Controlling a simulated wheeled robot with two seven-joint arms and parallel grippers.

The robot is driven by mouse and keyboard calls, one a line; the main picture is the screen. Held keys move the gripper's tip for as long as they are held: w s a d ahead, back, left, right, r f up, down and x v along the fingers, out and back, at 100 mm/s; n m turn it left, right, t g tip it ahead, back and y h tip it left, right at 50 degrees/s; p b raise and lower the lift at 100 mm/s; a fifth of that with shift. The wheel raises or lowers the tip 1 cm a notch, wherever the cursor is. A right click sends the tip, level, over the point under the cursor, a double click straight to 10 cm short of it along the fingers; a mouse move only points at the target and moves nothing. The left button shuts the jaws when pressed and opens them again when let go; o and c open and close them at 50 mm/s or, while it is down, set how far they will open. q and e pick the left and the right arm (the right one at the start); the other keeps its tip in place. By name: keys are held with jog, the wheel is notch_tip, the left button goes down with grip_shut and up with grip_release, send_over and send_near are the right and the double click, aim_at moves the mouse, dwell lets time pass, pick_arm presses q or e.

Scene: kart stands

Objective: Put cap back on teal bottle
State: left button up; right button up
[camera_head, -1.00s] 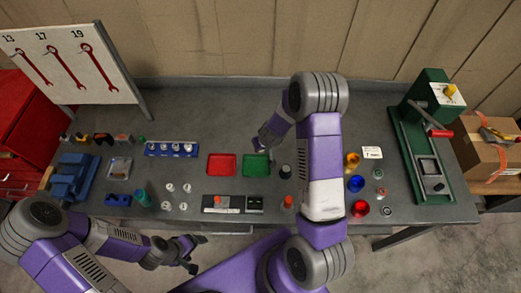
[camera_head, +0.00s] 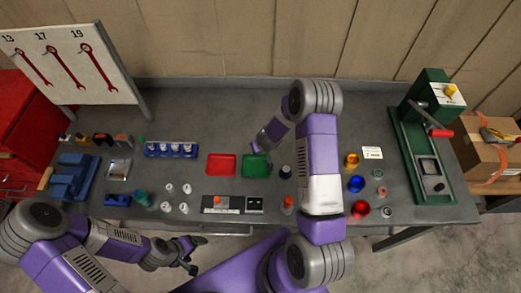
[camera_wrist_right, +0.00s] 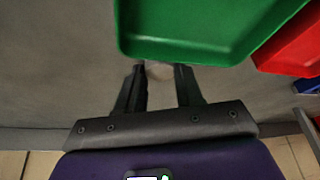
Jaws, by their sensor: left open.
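The teal bottle (camera_head: 142,197) stands at the front left of the bench, beside several small white pieces. I cannot make out its cap with certainty. My left gripper (camera_head: 198,255) is open and empty, in front of the bench's front edge, to the right of and nearer than the bottle. My right gripper (camera_head: 254,149) is over the middle of the bench by the green tray (camera_head: 257,165). In the right wrist view its fingers (camera_wrist_right: 161,70) stand apart near the green tray's edge (camera_wrist_right: 180,52). A pale blurred patch shows between the tips; I cannot tell what it is.
A red tray (camera_head: 221,165) lies left of the green one. A blue rack (camera_head: 171,150) stands behind the white pieces (camera_head: 168,188). A blue vise (camera_head: 75,178) is at the left, and a green press (camera_head: 420,150) at the right. Coloured jars (camera_head: 355,184) stand right of my right arm.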

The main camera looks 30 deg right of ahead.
jog(key=c, duration=0.5)
jog(key=shift+o, duration=0.2)
pick_arm(q)
notch_tip(320, 180, up, 3)
jog(key=p, duration=0.3)
pick_arm(e)
notch_tip(320, 180, up, 10)
pick_arm(q)
jog(key=shift+c, duration=0.4)
